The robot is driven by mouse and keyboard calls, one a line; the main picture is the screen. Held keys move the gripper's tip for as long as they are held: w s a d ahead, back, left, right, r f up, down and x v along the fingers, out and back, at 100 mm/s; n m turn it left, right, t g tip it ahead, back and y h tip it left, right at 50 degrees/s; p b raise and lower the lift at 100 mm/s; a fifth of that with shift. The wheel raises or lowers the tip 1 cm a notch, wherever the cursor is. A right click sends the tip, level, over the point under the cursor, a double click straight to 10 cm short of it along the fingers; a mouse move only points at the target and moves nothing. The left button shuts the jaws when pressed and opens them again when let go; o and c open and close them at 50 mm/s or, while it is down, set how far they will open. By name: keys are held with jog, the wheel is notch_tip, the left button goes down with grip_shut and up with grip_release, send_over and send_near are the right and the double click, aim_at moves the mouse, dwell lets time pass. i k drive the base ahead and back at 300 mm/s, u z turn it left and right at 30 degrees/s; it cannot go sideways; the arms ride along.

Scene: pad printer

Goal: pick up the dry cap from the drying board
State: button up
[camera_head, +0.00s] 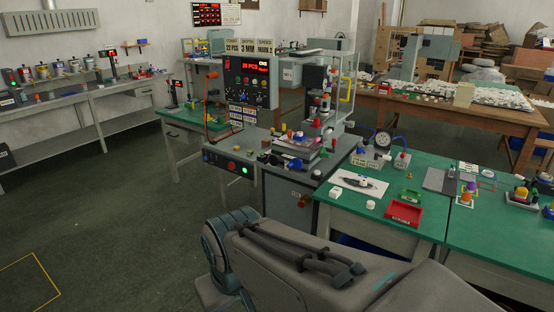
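I cannot tell for sure which surface is the drying board. A flat grey plate (440,180) lies on the green bench, with small coloured pieces beside its right edge. Among them is a purple and orange piece (467,191), too small to make out well. A white cap-like piece (336,192) and another white one (371,205) sit at the bench's front left. I cannot tell which piece is the dry cap. My own grey arm fills the bottom middle, in front of the benches. I cannot make out my gripper's fingertips in this view.
The green bench (345,206) also holds a red tray (404,215), a white sheet (359,184) and a gauge (382,139). The pad printer (318,107) stands left of it, beside a control panel (250,80). A wooden table (405,107) stands behind. The floor at left is clear.

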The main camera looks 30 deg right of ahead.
aim_at(362, 182)
jog(key=z, duration=0.3)
jog(key=i, duration=1.6)
jog(key=z, duration=1.65)
jog(key=i, duration=1.15)
jog(key=z, duration=0.9)
